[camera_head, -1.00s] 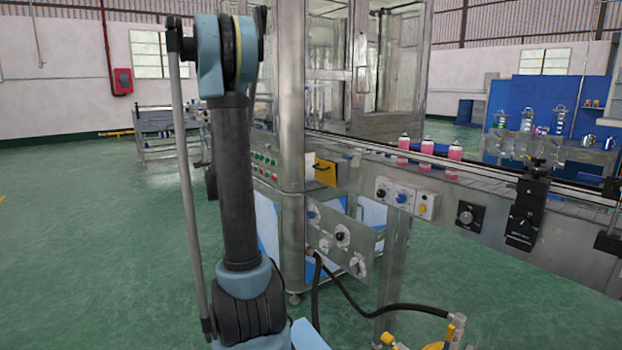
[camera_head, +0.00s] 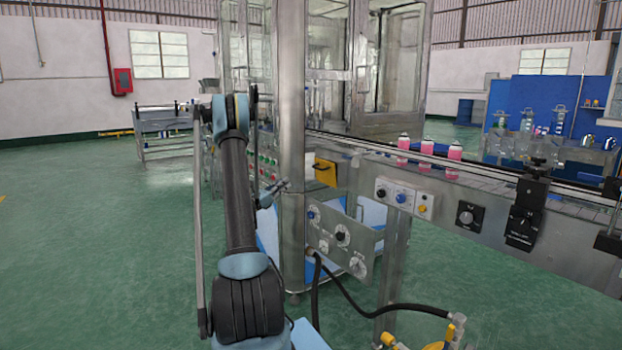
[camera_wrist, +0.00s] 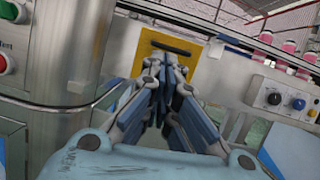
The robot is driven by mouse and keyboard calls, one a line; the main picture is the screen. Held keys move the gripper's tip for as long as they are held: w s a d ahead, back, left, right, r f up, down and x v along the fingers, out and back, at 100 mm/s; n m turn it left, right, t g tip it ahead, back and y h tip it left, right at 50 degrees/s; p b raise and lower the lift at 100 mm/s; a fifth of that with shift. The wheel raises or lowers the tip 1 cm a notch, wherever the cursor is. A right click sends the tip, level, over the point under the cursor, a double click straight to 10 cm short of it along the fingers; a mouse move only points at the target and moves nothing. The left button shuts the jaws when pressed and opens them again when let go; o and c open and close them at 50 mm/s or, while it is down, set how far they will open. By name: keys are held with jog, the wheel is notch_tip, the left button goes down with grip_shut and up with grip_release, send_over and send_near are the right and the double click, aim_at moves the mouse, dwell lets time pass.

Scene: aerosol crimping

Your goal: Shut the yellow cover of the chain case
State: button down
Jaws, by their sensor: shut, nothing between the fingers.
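The yellow cover (camera_head: 325,173) with its dark handle sits on the steel side of the machine, at the left end of the conveyor. It looks slightly angled, but I cannot tell how far open it stands. In the wrist view the yellow cover (camera_wrist: 205,73) is straight ahead, with the handle across its upper part. My gripper (camera_head: 284,187) is in front of the machine's corner post, left of and a little below the cover. In the wrist view my gripper (camera_wrist: 166,68) is shut and empty, its fingers hiding the cover's lower middle.
A steel corner post (camera_head: 291,130) stands left of the cover. A dial panel (camera_head: 341,238) juts out below it. Knobs (camera_head: 402,197) and pink cans (camera_head: 429,147) are to the right along the conveyor. Black hoses (camera_head: 317,275) hang below.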

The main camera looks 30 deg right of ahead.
jog(key=d+r+m+g, duration=0.1)
jog(key=d+r+m, duration=0.1)
jog(key=d, duration=1.2)
jog(key=shift+s+r+g, duration=0.15)
jog(key=shift+s+g, duration=0.2)
jog(key=shift+g, duration=0.05)
jog(key=shift+d, duration=0.1)
